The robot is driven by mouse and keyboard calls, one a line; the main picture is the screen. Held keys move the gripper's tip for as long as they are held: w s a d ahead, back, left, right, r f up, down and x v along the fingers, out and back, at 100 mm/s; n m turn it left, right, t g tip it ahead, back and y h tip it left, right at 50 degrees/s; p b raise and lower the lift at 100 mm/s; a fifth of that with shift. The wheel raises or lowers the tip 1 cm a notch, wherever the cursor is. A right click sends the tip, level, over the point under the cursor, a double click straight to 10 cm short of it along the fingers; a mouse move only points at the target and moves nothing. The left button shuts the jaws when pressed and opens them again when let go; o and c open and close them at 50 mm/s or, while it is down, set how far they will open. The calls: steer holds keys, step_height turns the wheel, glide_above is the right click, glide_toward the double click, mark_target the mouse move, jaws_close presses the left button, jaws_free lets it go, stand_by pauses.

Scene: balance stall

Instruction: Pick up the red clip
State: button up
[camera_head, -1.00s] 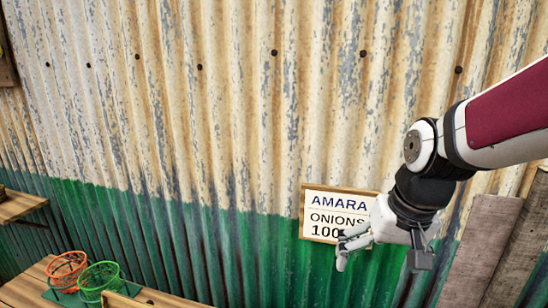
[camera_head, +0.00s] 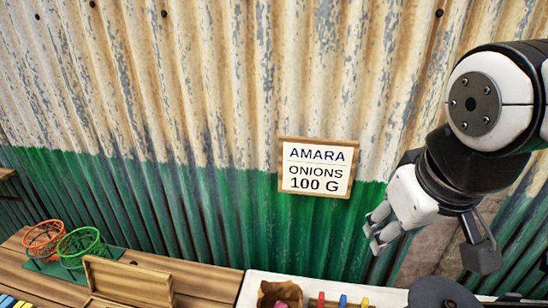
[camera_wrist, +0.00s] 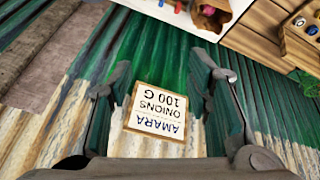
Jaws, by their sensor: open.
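A small red piece (camera_head: 321,299), which looks like the red clip, stands on the white-topped counter at the bottom edge of the head view, partly cut off. It also shows as a red spot at the top of the wrist view (camera_wrist: 178,6). A blue piece (camera_head: 343,301) and a yellow piece (camera_head: 365,303) stand to its right in the head view. My gripper (camera_head: 375,233) is open and empty, above and to the right of the red piece, in front of the wall. In the wrist view my gripper's fingers (camera_wrist: 160,88) are spread apart.
A brown bag (camera_head: 268,292) with pink contents is left of the red piece. A dark round plate (camera_head: 440,293) is to the right. Orange (camera_head: 44,240) and green (camera_head: 82,243) baskets stand left. A sign (camera_head: 317,168) hangs on the corrugated wall.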

steer(key=w+d+f+n+g+h+b, duration=0.2)
steer(key=w+d+f+n, duration=0.15)
steer(key=w+f, duration=0.45)
steer(key=n+g+y+b, duration=0.3)
steer(key=n, duration=0.7)
glide_above(322, 295)
step_height(322, 295, down, 26)
step_height(322, 295, down, 8)
steer(key=shift+s+d+f+b, duration=0.1)
steer(key=shift+f+b, duration=0.1)
steer(key=shift+b, duration=0.75)
steer(key=shift+f, duration=2.45)
steer(key=c, duration=0.9)
